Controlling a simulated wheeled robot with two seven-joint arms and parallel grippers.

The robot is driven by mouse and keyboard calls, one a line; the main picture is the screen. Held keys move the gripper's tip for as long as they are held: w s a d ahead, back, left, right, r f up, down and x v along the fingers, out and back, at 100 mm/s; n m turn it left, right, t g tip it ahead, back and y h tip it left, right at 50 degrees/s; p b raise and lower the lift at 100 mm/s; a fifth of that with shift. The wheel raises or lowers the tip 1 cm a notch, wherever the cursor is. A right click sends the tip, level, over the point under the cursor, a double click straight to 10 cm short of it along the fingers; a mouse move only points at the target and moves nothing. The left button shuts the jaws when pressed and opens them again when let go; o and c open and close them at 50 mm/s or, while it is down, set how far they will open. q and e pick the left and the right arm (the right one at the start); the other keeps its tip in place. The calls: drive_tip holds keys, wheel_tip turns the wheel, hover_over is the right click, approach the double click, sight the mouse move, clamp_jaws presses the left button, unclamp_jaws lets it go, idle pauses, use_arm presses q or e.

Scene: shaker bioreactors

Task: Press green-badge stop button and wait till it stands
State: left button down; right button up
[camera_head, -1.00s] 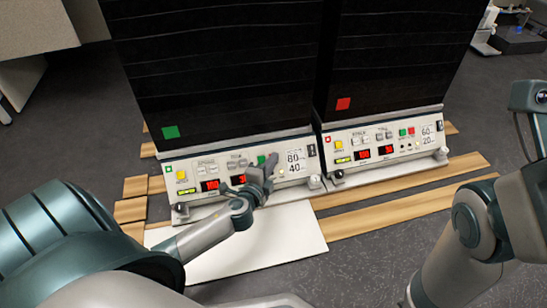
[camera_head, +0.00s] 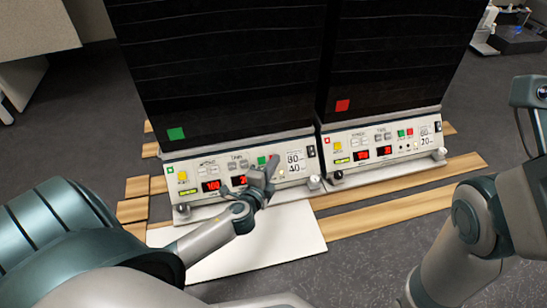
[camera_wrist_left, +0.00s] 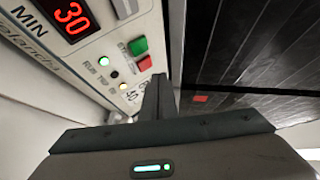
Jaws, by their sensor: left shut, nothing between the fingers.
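The green-badge shaker is the left unit, with a black upper housing bearing a green square (camera_head: 176,133) and a white control panel (camera_head: 221,205). Its green button (camera_head: 262,160) shows beside my left gripper (camera_head: 272,162), which covers the red button in the head view. In the left wrist view, the green button (camera_wrist_left: 138,46) and red stop button (camera_wrist_left: 145,63) sit side by side. The shut, empty left fingers (camera_wrist_left: 158,82) are right by the red button; I cannot tell whether they touch it. My right gripper is out of view.
A similar shaker with a red square (camera_head: 342,105) stands close on the right, with its own panel (camera_head: 350,176). Wooden slats (camera_head: 400,200) and a white board (camera_head: 240,258) lie in front on the dark floor.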

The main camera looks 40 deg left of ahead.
use_arm(q)
drive_tip(key=shift+s+d+r+p, duration=0.55)
drive_tip(key=shift+d+r+p, duration=0.05)
drive_tip(key=shift+r+p, duration=0.15)
drive_tip(key=shift+s+d+r+p, duration=0.5)
drive_tip(key=shift+d+r+p, duration=0.1)
drive_tip(key=shift+r, duration=0.1)
